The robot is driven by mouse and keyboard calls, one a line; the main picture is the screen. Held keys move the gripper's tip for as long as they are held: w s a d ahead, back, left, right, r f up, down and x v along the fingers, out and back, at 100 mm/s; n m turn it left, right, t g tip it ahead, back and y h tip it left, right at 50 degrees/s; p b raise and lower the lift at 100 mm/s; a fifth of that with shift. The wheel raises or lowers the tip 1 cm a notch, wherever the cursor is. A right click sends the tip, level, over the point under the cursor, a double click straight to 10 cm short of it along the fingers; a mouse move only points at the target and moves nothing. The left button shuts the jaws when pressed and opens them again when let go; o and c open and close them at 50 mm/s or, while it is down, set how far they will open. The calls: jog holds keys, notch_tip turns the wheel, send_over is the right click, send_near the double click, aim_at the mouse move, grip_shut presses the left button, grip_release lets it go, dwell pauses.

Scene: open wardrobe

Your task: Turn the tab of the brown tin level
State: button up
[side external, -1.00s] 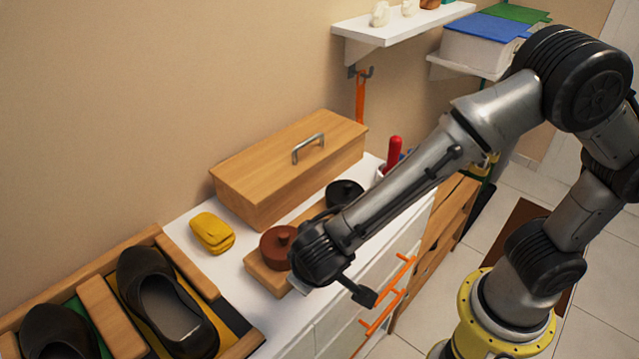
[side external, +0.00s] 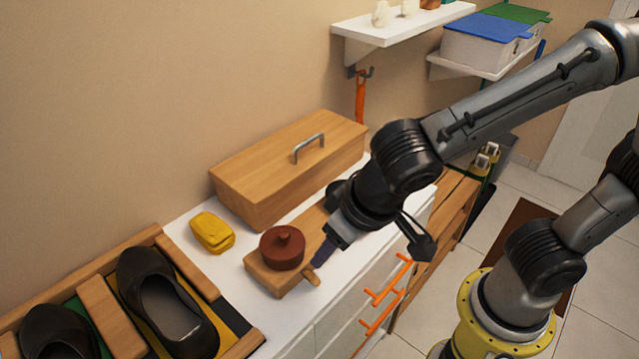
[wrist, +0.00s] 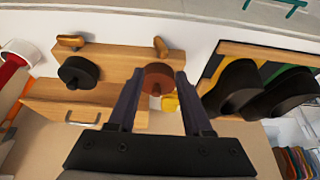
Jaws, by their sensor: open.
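The brown tin (side external: 283,252), round with a knobbed lid, sits on a wooden board (side external: 262,280) on the white cabinet top. Its small wooden tab (side external: 313,279) sticks out at the board's front edge. In the wrist view the tab (wrist: 161,47) stands nearly upright in the picture, while the tab (wrist: 70,41) by the black tin (wrist: 79,73) lies almost level. My gripper (wrist: 157,74) is open and empty. Its fingertips flank the brown tin (wrist: 158,80) in the wrist view. In the side view my gripper (side external: 321,258) is just right of the tin, close to the tab.
A wooden box with a metal handle (side external: 290,165) stands behind the board. A yellow folded item (side external: 212,233) lies left of it. Shoes (side external: 165,305) sit in a divided tray at the left. Orange drawer handles (side external: 385,300) stick out in front.

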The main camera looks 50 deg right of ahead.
jog(key=w+d+r+m+g, duration=0.2)
jog(key=w+d+m+g, duration=0.1)
jog(key=w+d, duration=0.15)
jog(key=a+f+n, duration=0.1)
jog(key=f, duration=0.3)
jog(key=a+f+n+g, duration=0.1)
jog(key=f, duration=0.3)
jog(key=a+f+n+y, duration=0.1)
jog(key=a+f, duration=0.1)
jog(key=f, duration=0.2)
jog(key=shift+s+a+f, duration=0.1)
jog(key=shift+s+f, duration=0.1)
jog(key=shift+f, duration=0.1)
notch_tip(320, 180, up, 19)
jog(key=d, duration=0.1)
jog(key=shift+d+f, duration=0.15)
jog(key=shift+d, duration=0.1)
dwell(0.4)
